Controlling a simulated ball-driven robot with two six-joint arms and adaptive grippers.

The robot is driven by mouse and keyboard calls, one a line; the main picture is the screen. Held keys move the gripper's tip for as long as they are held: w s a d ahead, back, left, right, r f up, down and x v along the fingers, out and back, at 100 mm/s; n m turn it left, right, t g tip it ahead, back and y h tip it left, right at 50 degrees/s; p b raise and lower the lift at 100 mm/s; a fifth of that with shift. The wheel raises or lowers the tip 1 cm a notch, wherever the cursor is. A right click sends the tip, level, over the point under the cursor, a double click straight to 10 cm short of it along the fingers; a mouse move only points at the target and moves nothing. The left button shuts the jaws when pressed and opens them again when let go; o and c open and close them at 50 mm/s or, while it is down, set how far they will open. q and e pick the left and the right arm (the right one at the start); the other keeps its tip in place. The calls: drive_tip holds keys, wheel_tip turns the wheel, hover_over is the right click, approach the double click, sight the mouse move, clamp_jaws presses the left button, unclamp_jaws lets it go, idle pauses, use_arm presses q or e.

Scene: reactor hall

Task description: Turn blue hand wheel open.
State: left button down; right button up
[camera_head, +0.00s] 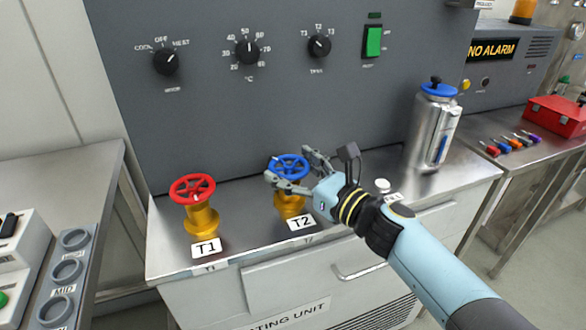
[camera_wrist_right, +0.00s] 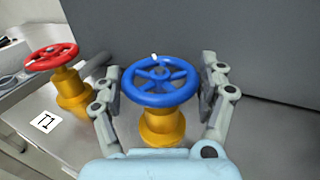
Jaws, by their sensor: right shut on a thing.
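The blue hand wheel (camera_head: 291,166) sits on a yellow valve body (camera_head: 288,203) behind the T2 label (camera_head: 302,222). A small white mark shows on its far rim in the right wrist view, where the wheel (camera_wrist_right: 160,93) lies between my fingers. My right gripper (camera_head: 300,171) comes in from the right and is shut on the wheel, one finger on each side of the rim. In the right wrist view my right gripper (camera_wrist_right: 161,90) hides little of the wheel. My left gripper is not in view.
A red hand wheel (camera_head: 192,188) on a yellow valve stands to the left, behind the T1 label (camera_head: 206,247). A silver canister (camera_head: 430,130) with a blue lid stands at the right. A grey panel (camera_head: 200,110) with knobs rises behind the steel top.

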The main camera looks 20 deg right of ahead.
drive_tip(key=n+g+y, duration=0.1)
drive_tip(key=y, duration=0.1)
drive_tip(key=n+g+y+b, duration=0.1)
drive_tip(key=shift+w+d+f+n+y, duration=0.15)
drive_tip(key=shift+d+n+y, duration=0.05)
drive_tip(key=shift+n+y, duration=0.2)
drive_tip(key=n+g+y+b, duration=0.2)
drive_tip(key=g+b, duration=0.1)
drive_tip(key=n+g+y+b, duration=0.3)
drive_tip(key=g+b, duration=0.1)
drive_tip(key=shift+w+d+n, duration=0.1)
drive_tip(key=shift+w+n, duration=0.1)
drive_tip(key=shift+n, duration=0.1)
drive_tip(key=shift+n+g+y+b, duration=0.5)
drive_tip(key=shift+n+g+b, duration=0.55)
drive_tip(key=shift+g, duration=0.45)
drive_tip(key=shift+r, duration=0.2)
drive_tip(key=o, duration=1.2)
drive_tip(key=shift+c, duration=0.2)
drive_tip(key=v, duration=1.2)
drive_tip(key=shift+w+d, duration=0.1)
